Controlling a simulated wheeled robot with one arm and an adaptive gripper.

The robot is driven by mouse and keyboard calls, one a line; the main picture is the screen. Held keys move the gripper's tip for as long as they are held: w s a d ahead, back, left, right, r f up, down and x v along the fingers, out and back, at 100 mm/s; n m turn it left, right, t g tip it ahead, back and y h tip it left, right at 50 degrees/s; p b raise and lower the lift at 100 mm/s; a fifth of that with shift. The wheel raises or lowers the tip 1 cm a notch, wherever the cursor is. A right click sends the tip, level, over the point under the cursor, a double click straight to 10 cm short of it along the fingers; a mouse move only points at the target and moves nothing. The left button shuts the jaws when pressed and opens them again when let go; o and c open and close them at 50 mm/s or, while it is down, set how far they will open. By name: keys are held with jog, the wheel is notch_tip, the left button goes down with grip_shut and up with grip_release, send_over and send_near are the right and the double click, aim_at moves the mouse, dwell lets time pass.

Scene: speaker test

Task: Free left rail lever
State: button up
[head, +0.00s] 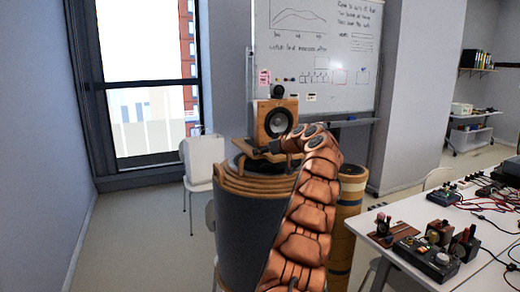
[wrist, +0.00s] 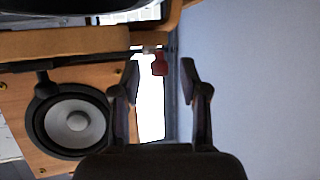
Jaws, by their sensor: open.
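A wooden speaker (head: 275,122) with a dark round cone stands on a wooden rail frame (head: 247,150) on top of a dark drum-like pedestal (head: 245,210). In the wrist view the speaker (wrist: 75,120) fills the left side, and a wooden rail (wrist: 70,42) runs along the top. In the head view my arm partly hides the gripper and the frame's right side.
A white table (head: 440,215) with electronic boxes and cables stands at the right. A white chair (head: 203,160) is behind the pedestal on the left, by the window. A whiteboard (head: 320,45) is behind. The floor at the left (head: 135,230) is clear.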

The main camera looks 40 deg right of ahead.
jog(key=shift+x, duration=0.9)
grip_shut()
